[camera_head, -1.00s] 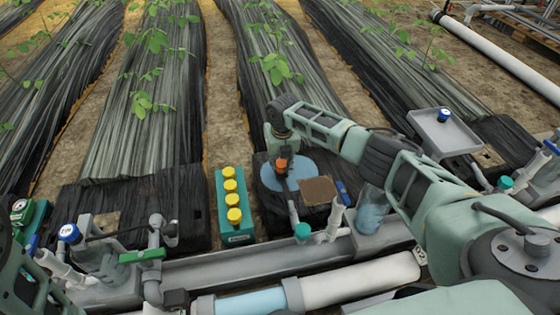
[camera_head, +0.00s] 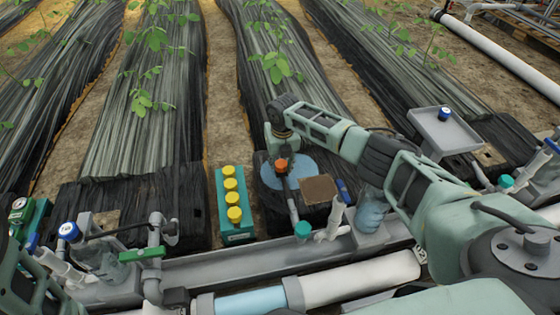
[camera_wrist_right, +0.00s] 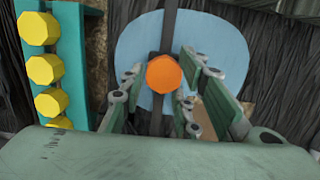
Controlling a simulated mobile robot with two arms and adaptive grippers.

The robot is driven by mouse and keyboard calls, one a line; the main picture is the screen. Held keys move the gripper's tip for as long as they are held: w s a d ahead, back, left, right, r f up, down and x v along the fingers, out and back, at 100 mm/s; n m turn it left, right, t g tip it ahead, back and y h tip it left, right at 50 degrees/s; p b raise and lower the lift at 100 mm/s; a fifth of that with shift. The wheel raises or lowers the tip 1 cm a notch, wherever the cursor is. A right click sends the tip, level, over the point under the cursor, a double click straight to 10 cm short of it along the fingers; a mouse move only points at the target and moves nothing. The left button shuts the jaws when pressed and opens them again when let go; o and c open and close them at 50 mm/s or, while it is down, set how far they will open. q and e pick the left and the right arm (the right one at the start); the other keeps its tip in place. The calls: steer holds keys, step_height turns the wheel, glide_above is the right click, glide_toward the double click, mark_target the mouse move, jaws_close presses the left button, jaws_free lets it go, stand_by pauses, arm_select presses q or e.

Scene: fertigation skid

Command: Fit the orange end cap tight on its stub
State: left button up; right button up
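The orange end cap (camera_head: 281,164) shows at the upper end of a dark upright pipe piece, over a light blue round plate (camera_head: 306,168). In the right wrist view the cap (camera_wrist_right: 163,75) is face-on, hiding the stub behind it; I cannot tell how tightly it sits. My right gripper (camera_head: 279,147) points down at the cap from above. In the wrist view its fingers (camera_wrist_right: 165,98) are spread on either side of the cap, with gaps visible. My left arm (camera_head: 18,280) shows only at the lower left edge; its gripper is not in view.
A teal block with several yellow knobs (camera_head: 231,197) stands left of the cap. A brown square plate (camera_head: 319,189), white pipe stubs (camera_head: 334,217) and a clear jar (camera_head: 370,210) are to the right. A grey channel (camera_head: 225,263) and large pipe (camera_head: 360,278) run in front.

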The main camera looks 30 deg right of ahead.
steer(key=shift+f, duration=0.15)
stand_by(0.5)
steer(key=shift+f, duration=0.2)
steer(key=shift+c, duration=0.3)
steer(key=c, duration=0.4)
